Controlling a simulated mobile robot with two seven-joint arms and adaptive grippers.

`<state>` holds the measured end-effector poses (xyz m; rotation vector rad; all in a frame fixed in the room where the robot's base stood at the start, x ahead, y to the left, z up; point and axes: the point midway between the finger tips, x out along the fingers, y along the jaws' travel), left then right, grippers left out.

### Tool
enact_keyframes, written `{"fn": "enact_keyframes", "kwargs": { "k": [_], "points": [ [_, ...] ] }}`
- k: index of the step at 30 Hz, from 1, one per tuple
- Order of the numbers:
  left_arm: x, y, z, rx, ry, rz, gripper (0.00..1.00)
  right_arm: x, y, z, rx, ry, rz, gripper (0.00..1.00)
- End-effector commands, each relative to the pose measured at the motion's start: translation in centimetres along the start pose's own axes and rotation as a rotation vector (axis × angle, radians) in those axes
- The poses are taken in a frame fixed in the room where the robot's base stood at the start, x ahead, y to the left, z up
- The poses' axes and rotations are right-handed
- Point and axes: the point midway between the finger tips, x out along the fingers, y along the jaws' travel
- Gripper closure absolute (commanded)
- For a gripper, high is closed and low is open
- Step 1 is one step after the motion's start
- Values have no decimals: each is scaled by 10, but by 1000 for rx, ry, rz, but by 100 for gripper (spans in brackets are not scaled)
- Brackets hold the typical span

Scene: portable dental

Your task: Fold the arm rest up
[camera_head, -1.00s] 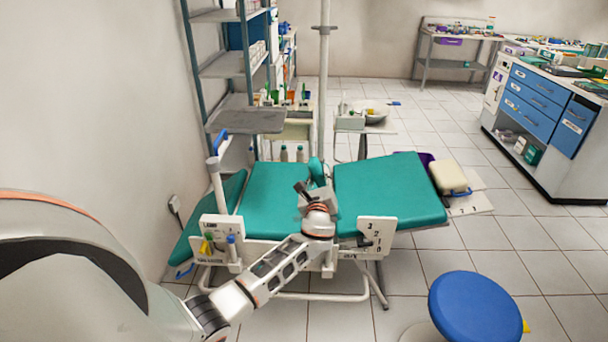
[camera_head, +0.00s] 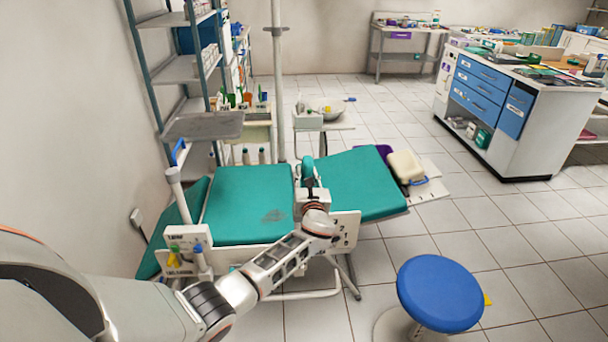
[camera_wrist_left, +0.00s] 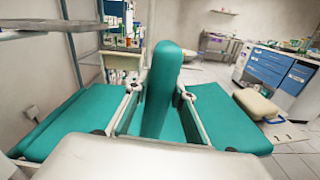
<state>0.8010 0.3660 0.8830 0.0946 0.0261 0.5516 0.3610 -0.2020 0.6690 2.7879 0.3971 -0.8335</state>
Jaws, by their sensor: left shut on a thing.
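The green padded arm rest (camera_head: 307,167) stands upright on the dental chair, between the chair's two green cushions. In the left wrist view the arm rest (camera_wrist_left: 165,90) rises tall in the middle of the picture. My left gripper (camera_head: 310,186) reaches it from the near side and is shut on it. The lower end of the arm rest is hidden by my gripper in the head view. My right gripper is not in view.
The chair's cushion (camera_head: 245,205) spreads left of the gripper, another (camera_head: 355,185) right. A white post (camera_head: 179,195) with a blue handle stands at left. A blue stool (camera_head: 440,292) is at front right. Shelves (camera_head: 180,70) and a drawer cabinet (camera_head: 490,95) stand behind.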

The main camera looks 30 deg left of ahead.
Motion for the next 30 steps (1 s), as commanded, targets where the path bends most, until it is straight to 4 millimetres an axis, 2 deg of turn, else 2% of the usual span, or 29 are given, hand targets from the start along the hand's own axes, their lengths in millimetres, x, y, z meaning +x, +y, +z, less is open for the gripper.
{"fn": "enact_keyframes", "kwargs": {
  "k": [9,10,12,23,26,30],
  "points": [
    [-1,-3,-1,9,0,-5,100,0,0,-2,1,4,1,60],
    [-1,-3,-1,9,0,-5,72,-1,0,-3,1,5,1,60],
    [-1,-3,-1,8,0,-5,60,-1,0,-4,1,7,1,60],
    [-2,-1,0,5,0,-3,60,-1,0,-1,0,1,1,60],
    [-8,-2,-1,4,0,-4,60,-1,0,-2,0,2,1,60],
    [-27,-2,-2,3,1,-5,60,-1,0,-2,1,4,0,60]
  ]
}}
